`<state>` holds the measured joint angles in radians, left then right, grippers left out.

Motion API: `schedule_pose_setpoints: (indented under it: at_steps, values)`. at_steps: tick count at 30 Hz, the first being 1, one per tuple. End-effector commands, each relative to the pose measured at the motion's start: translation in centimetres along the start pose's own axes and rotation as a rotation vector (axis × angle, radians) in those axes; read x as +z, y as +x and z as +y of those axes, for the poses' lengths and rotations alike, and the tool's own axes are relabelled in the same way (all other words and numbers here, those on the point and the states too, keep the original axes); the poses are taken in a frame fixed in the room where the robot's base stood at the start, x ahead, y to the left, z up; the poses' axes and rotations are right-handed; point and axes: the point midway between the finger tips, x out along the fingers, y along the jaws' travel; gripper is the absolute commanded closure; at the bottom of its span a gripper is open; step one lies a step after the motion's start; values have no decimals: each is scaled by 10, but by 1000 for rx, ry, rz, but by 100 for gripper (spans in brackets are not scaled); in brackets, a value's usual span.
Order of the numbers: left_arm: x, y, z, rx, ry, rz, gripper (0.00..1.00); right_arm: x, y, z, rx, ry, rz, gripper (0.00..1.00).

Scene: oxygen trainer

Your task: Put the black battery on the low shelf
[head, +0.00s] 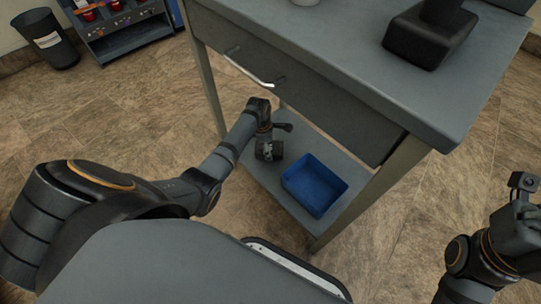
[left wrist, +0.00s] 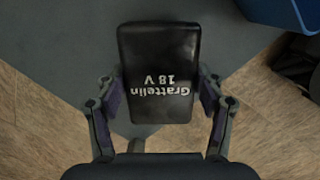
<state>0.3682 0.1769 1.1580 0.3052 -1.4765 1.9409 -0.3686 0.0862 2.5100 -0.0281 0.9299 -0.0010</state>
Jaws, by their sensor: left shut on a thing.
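The black battery (left wrist: 158,60), a boxy block with white lettering "Grattelin 18 V", is between the two fingers of my left gripper (left wrist: 158,100) in the left wrist view. The gripper is shut on its sides. In the head view my left gripper (head: 268,150) reaches under the table top, over the left part of the low grey shelf (head: 262,180). The wrist view shows the shelf surface behind the battery; I cannot tell whether the battery touches it. My right gripper (head: 524,190) is at the right edge, its fingers unclear.
A blue bin (head: 314,185) stands on the low shelf, right of my left gripper. A drawer with a metal handle (head: 254,72) and the table top (head: 330,40) are above. A black device (head: 428,35) stands on top. Table legs bound the shelf.

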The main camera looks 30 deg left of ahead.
Motion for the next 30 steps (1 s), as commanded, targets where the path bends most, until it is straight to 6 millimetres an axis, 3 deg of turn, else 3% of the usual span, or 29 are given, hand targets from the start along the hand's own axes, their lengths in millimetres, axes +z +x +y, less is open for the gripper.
schedule_pose_setpoints:
  at_steps: [7,13,23,24,28,30]
  values:
    - [3,9,6,2,0,-1,77,1,-10,-1,1,-6,-3,100]
    - [-2,42,8,1,0,1,77,4,-32,-4,1,-19,-5,100]
    - [-1,42,8,2,0,0,77,4,-29,-4,1,-21,-5,100]
    - [-2,42,7,1,0,1,28,4,-29,-4,1,-21,-5,100]
    - [-2,42,7,1,0,1,10,4,-29,-4,1,-21,-5,100]
    - [-2,42,7,1,0,1,8,4,-29,-4,1,-21,-5,100]
